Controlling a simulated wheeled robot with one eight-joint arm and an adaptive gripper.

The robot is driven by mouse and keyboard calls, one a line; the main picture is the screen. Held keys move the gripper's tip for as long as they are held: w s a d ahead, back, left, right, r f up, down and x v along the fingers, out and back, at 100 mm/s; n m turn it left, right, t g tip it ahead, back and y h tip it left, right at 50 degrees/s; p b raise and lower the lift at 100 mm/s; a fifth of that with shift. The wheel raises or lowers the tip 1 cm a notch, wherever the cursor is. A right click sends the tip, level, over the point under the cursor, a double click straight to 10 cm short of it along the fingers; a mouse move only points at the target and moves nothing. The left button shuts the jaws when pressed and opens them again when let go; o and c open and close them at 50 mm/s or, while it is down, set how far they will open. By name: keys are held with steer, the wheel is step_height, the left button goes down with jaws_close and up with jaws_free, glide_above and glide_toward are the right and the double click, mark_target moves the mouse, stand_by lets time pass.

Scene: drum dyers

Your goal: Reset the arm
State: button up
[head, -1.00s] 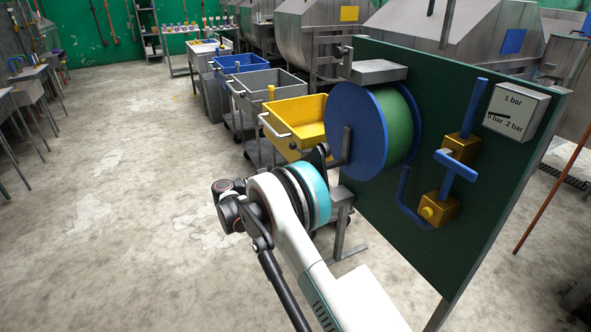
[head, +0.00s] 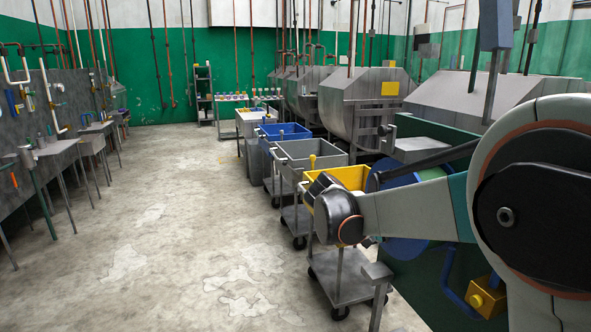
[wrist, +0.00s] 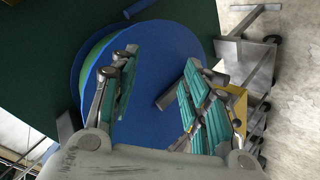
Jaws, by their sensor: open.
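My gripper (wrist: 158,95) shows in the wrist view with its two teal-padded fingers spread apart. It is open, and nothing is between the fingers. The blue hose reel (wrist: 150,130) on the green panel lies beyond the fingers in that view. In the head view my arm is folded large across the right side and covers much of the reel (head: 405,245) and panel (head: 440,270). The gripper's fingertips cannot be made out in the head view.
A cart with a yellow tub (head: 345,176) stands close to my arm, with a grey tub (head: 312,155) and a blue tub (head: 284,132) behind. Steel drums (head: 365,100) line the right. Sinks (head: 75,145) stand along the left. The middle floor is clear.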

steer(key=s+r+n+y, duration=0.2)
steer(key=s+y, duration=0.3)
steer(key=s, duration=1.3)
steer(key=s+a+f+t+y, duration=0.1)
steer(key=s+f+y, duration=0.1)
steer(key=s, duration=0.5)
steer(key=s+a+f+t+y, duration=0.1)
steer(key=s+a+f+y, duration=0.1)
steer(key=s, duration=0.6)
steer(key=shift+s+a+f+n, duration=0.25)
steer(key=shift+f+n, duration=0.15)
steer(key=shift+f, duration=0.15)
